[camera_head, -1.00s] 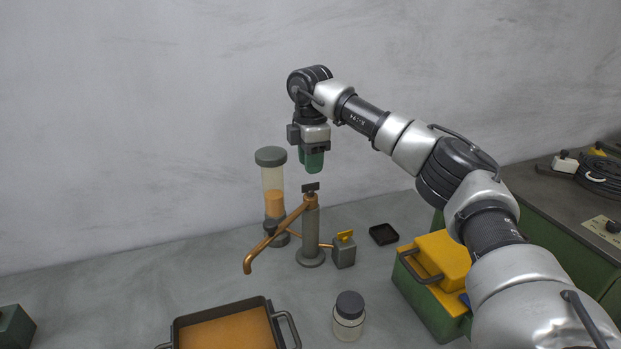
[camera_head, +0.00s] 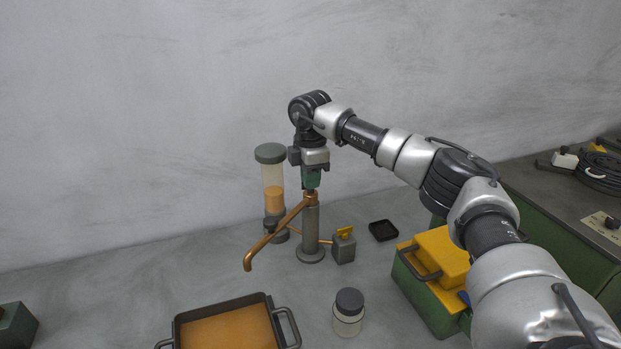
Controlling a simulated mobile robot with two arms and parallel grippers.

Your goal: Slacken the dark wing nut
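The dark wing nut (camera_head: 311,190) sits on top of the grey post (camera_head: 311,222) that carries the copper-coloured spout pipe. Only a small dark part shows below my fingers; the rest is hidden. My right gripper (camera_head: 312,180) points straight down, its green fingers at the wing nut's height. I cannot tell whether the fingers are closed on it or just around it. A second wing nut, yellow (camera_head: 345,232), tops a small grey block (camera_head: 343,249) beside the post. My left gripper is not in view.
A clear cylinder with orange contents (camera_head: 273,199) stands behind the post. In front are an orange-filled tray (camera_head: 262,300) and a dark-lidded jar (camera_head: 348,326). A small black dish (camera_head: 383,230) and a green-and-yellow box (camera_head: 436,316) lie to the right.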

